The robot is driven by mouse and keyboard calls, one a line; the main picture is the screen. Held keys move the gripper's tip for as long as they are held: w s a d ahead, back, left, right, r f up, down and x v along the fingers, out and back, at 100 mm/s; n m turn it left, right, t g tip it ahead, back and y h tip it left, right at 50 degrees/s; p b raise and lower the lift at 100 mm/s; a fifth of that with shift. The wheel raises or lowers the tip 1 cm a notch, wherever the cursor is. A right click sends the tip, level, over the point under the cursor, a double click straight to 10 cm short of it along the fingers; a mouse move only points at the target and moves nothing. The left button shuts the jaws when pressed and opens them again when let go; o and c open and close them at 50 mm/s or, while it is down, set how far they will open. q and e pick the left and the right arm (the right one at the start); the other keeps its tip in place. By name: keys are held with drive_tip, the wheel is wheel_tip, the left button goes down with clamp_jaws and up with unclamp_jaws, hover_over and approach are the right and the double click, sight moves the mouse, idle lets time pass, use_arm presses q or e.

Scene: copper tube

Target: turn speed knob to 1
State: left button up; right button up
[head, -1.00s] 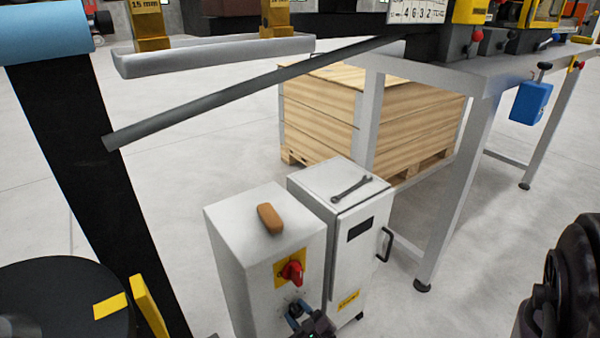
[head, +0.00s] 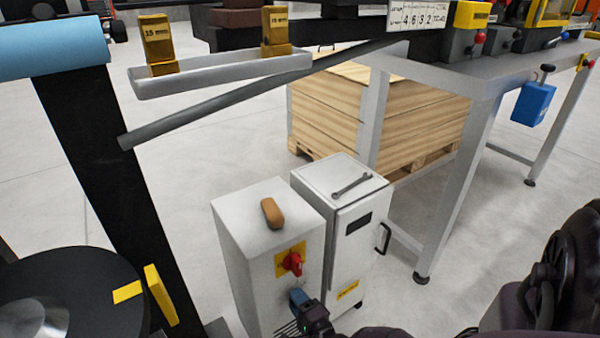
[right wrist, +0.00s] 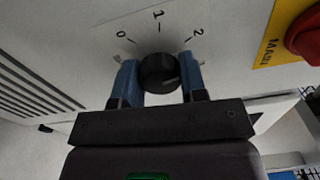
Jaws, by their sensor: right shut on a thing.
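The speed knob (right wrist: 159,73) is a round black knob on the light panel in the right wrist view, under the printed marks 0, 1 and 2. My right gripper (right wrist: 158,80) has its two blue fingers on either side of the knob, shut on it. I cannot tell which mark the knob points to. In the head view my right gripper (head: 298,298) is at the front of the grey control cabinet (head: 247,265), below the red switch, and hides the knob. My left gripper is not in view.
The red main switch (head: 292,262) on its yellow plate sits just above my right gripper. A brown block (head: 271,213) lies on the cabinet. A second cabinet (head: 348,245) with a wrench (head: 352,184) stands beside it. A wooden crate (head: 330,120) is behind.

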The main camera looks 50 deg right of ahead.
drive_tip(key=n, duration=0.2)
drive_tip(key=n+p, duration=0.1)
drive_tip(key=shift+w+r+n, duration=0.15)
drive_tip(key=shift+r+n, duration=0.05)
drive_tip(key=shift+n, duration=0.2)
drive_tip(key=shift+n+p, duration=0.35)
drive_tip(key=shift+n, duration=0.55)
drive_tip(key=n, duration=0.2)
drive_tip(key=shift+n+p, duration=0.3)
drive_tip(key=shift+p, duration=0.05)
drive_tip(key=n, duration=0.2)
drive_tip(key=shift+f+n+p, duration=0.15)
drive_tip(key=shift+n+p, duration=0.15)
drive_tip(key=shift+p, duration=0.05)
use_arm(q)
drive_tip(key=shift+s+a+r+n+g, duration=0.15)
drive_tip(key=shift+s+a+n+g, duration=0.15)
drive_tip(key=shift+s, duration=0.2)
use_arm(e)
drive_tip(key=shift+n, duration=0.5)
drive_tip(key=shift+f, duration=0.1)
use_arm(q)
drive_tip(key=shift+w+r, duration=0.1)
use_arm(e)
drive_tip(key=o, duration=0.9)
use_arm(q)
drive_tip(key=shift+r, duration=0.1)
use_arm(e)
drive_tip(key=shift+o, duration=0.2)
